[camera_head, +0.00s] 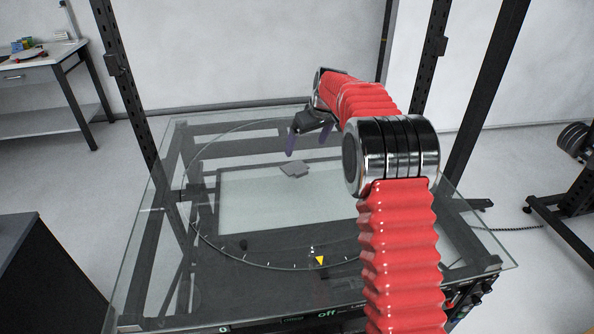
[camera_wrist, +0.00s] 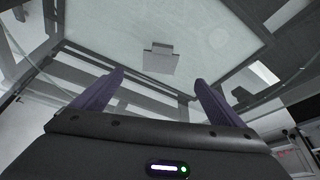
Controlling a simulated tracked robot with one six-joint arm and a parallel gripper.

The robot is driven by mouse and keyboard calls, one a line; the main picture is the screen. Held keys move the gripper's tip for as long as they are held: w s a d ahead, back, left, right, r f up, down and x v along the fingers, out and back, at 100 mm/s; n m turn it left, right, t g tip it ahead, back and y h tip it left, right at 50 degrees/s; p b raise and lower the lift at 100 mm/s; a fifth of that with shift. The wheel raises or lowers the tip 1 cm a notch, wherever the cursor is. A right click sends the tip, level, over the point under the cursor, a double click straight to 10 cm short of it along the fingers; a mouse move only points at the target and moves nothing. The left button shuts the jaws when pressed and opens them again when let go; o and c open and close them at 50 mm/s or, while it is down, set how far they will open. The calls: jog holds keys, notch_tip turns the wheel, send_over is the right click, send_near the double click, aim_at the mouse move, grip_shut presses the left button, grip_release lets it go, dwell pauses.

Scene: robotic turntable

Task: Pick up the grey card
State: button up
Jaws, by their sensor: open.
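The grey card (camera_head: 294,169) lies on the glass turntable, over the pale panel near its far edge. In the wrist view the card (camera_wrist: 159,60) shows as a small grey shape with a narrower tab at its top, ahead of the fingers. My gripper (camera_head: 307,146) is above the glass, beside and above the card in the head view. Its two purple fingers (camera_wrist: 157,93) are spread wide with nothing between them. The card is apart from both fingers.
The glass table top (camera_head: 170,245) has a dark frame beneath and black uprights (camera_head: 125,100) at its corners. A workbench (camera_head: 45,60) stands far left.

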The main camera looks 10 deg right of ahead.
send_near(297, 169)
jog(key=shift+x, duration=1)
jog(key=shift+w, duration=0.15)
jog(key=shift+x, duration=2.6)
jog(key=shift+c, duration=0.2)
jog(key=c, duration=1.2)
jog(key=shift+o, duration=0.2)
jog(key=shift+r, duration=0.15)
notch_tip(297, 169, up, 10)
